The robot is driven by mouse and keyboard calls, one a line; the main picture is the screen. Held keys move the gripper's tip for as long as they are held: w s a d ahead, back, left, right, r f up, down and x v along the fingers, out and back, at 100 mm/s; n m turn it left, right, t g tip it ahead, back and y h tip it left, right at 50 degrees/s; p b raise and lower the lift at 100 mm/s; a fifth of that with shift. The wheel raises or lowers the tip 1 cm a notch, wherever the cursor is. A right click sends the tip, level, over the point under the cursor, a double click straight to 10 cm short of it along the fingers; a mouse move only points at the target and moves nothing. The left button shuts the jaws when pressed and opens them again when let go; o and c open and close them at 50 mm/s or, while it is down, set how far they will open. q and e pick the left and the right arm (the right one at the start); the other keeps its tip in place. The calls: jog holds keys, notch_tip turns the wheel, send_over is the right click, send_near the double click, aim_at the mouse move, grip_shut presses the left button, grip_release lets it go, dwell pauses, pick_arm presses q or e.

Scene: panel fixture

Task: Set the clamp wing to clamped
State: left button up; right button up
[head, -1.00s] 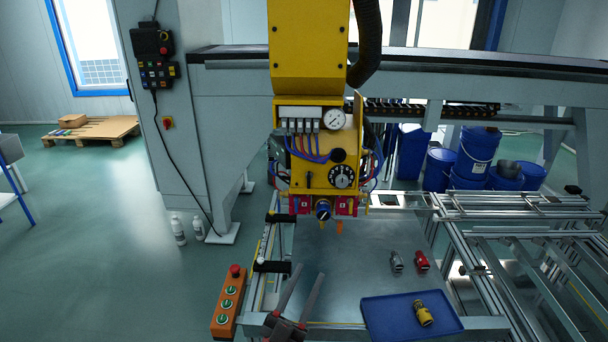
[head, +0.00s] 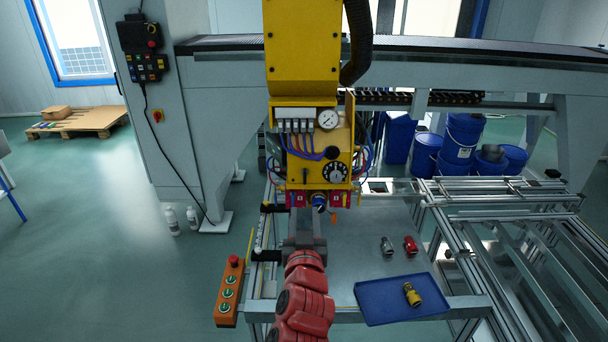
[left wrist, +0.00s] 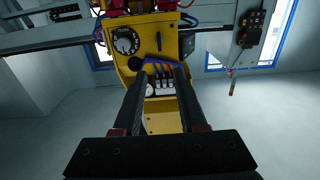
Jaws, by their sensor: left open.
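The yellow panel (head: 318,150) hangs from the machine head. A small black upright lever (head: 305,176) on its lower left looks most like the clamp wing, though I cannot be sure. It also shows in the left wrist view (left wrist: 158,41), which sees the panel upside down. A black round dial (head: 336,172) sits beside it, and a blue-capped knob (head: 319,202) lies below between red blocks. My left gripper (head: 304,218) is open and empty, below and in front of the panel. Its two spread fingers show in the left wrist view (left wrist: 160,76). My right gripper is not in view.
A blue tray (head: 378,312) with a yellow fitting (head: 412,294) lies at the table's front right. A grey fitting (head: 387,246) and a red fitting (head: 410,245) stand behind it. An orange button box (head: 229,292) is at the left edge. Hoses flank the panel.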

aim_at(305, 175)
pick_arm(q)
jog(key=w+p, duration=0.5)
jog(key=w, duration=1)
jog(key=shift+w, duration=0.4)
grip_shut()
